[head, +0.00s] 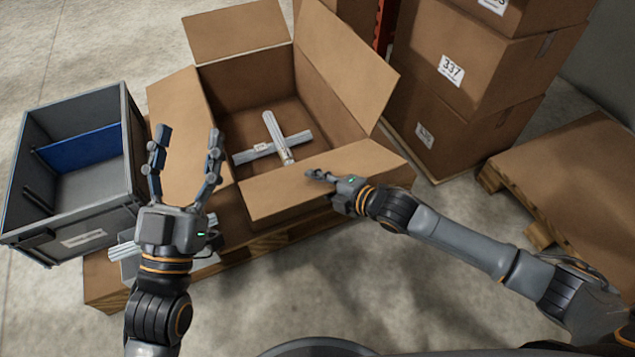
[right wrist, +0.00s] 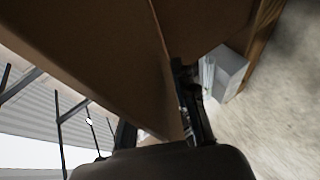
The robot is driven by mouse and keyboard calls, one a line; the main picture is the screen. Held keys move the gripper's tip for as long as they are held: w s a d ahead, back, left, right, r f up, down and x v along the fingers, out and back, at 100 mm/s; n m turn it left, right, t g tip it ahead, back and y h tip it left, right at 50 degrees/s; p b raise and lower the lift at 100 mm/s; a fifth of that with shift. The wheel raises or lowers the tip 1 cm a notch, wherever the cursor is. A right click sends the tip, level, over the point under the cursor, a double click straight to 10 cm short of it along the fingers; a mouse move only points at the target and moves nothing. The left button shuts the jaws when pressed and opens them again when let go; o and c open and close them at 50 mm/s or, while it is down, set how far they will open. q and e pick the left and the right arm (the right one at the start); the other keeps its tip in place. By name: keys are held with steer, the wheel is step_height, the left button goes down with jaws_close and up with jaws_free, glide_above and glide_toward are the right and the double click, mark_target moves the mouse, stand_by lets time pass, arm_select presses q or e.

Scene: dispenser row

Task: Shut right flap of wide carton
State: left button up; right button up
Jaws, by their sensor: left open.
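The wide carton (head: 222,95) stands open on a pallet, its flaps spread. Its right flap (head: 345,62) stands up and leans outward. The front flap (head: 318,188) slopes outward, and the left flap (head: 182,140) and back flap (head: 237,32) are also out. My left gripper (head: 187,140) is open and empty, in front of the left flap in the picture. My right gripper (head: 318,174) is at the front flap's upper face, away from the right flap. In the right wrist view, brown cardboard (right wrist: 100,50) fills much of the picture around its fingers; their grip is unclear.
Crossed pale bars (head: 277,140) lie inside the carton. A grey bin (head: 70,215) with a blue divider (head: 82,147) stands at left. Bare floor (head: 350,280) lies in front.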

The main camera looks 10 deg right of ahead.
jaws_close()
stand_by(0.5)
